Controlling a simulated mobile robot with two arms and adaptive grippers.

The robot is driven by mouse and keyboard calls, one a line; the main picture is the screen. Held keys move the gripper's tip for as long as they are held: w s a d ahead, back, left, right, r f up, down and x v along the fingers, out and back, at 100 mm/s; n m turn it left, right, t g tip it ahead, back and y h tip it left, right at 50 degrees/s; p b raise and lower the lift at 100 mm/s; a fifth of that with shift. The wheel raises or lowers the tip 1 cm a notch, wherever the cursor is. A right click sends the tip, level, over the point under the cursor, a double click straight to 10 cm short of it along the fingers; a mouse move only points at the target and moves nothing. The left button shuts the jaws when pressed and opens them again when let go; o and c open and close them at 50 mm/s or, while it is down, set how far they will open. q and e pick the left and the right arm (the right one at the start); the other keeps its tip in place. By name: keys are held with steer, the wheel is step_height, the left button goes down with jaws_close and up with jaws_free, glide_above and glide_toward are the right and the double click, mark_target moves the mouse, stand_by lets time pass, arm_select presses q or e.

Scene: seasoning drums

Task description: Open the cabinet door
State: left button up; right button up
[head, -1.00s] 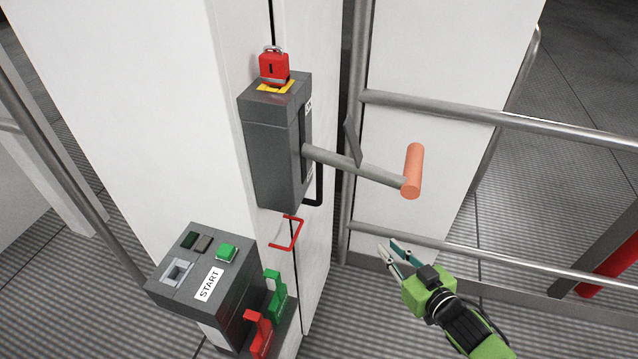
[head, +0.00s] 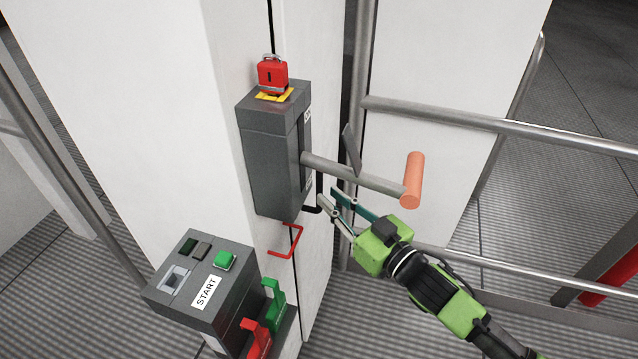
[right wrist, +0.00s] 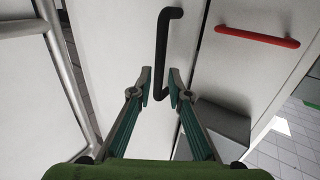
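The white cabinet door (head: 316,262) appears closed, with a narrow dark seam beside it. Its black bar handle (right wrist: 162,50) stands upright on the white panel in the right wrist view. In the head view only the lower part of this handle (head: 319,190) shows beside the grey switch box. My right gripper (head: 330,199) is open and empty, close to the handle's lower end. In the right wrist view, the handle appears between the two fingertips (right wrist: 160,80). I cannot tell whether it is really between them or just beyond. My left gripper is not in view.
The grey switch box (head: 272,160) carries a red padlock (head: 272,76) and a lever with an orange grip (head: 413,180) just above my right gripper. A red handle (head: 292,242) sits below. Metal rails (head: 520,128) lie right; the START box (head: 200,285) stands lower left.

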mark_target(321, 188)
steer(key=x, duration=0.5)
steer(key=shift+p, duration=0.3)
jaws_close()
steer(key=shift+d, duration=0.15)
